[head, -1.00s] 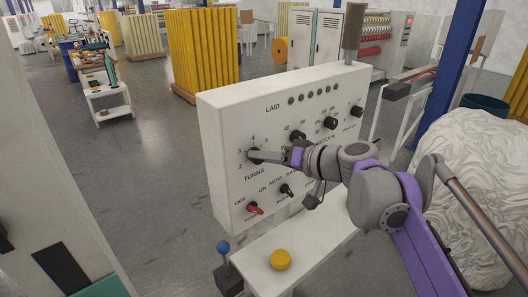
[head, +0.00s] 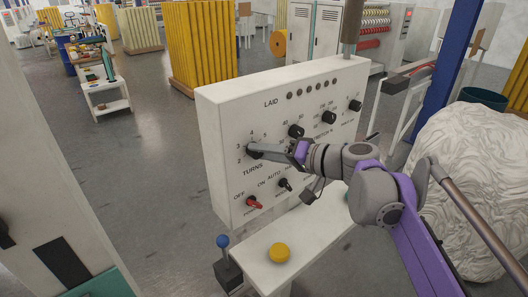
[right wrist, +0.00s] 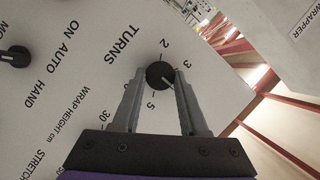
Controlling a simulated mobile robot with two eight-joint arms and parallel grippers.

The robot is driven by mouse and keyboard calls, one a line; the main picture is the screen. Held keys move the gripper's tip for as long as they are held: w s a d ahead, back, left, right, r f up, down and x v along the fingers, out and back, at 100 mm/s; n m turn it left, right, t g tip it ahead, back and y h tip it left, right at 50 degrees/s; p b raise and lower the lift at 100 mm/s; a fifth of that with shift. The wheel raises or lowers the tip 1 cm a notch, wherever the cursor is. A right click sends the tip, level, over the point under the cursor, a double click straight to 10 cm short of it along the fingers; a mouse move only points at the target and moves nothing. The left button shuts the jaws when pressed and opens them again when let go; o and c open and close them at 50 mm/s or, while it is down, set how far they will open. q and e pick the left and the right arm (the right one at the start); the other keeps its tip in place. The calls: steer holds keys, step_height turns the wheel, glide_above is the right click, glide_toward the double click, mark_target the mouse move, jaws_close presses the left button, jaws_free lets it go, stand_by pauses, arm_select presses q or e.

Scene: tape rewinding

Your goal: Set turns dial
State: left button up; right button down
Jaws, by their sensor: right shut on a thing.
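The black TURNS dial (head: 252,151) sits at the left of the white control panel (head: 222,178), with numbers around it. My right gripper (head: 257,153) reaches in from the right and is shut on this dial. In the right wrist view the dial (right wrist: 158,72) is between the tips of my two grey fingers (right wrist: 159,76). A white pointer mark shows on the dial's lower right, toward the 3 and 4 side. Its exact setting is hard to tell, as a finger partly covers that side. My left gripper is not in view.
Other black knobs (head: 329,117) and a red power switch (head: 254,203) are on the same panel. A yellow button (head: 279,252) and a blue-knobbed lever (head: 222,241) stand below. A white wrapped bulk (head: 470,170) is at the right. Open floor lies left of the panel.

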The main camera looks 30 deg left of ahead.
steer(key=shift+c, duration=2.2)
jaws_free()
steer(key=v, duration=1)
steer(key=shift+d+b, duration=0.3)
steer(key=shift+d, duration=0.1)
steer(key=shift+s+r, duration=0.1)
steer(key=s+d+f+m+t+h, duration=0.1)
steer(key=s+d+f+h, duration=0.4)
steer(key=d+f, duration=0.6)
steer(key=s+d+f+m+t+h, duration=0.2)
steer(key=s+d+f+h, duration=0.3)
steer(key=s+d+f, duration=0.3)
steer(key=s+d+f+m+t+h, duration=0.1)
steer(key=s+d+f+m+h, duration=0.2)
steer(key=d+f, duration=1.1)
steer(key=s+d+h, duration=0.1)
steer(key=s+h, duration=0.1)
steer(key=s, duration=0.2)
steer(key=shift+s+d+f, duration=0.2)
steer(key=shift+s+f, duration=0.05)
steer(key=shift+s, duration=0.1)
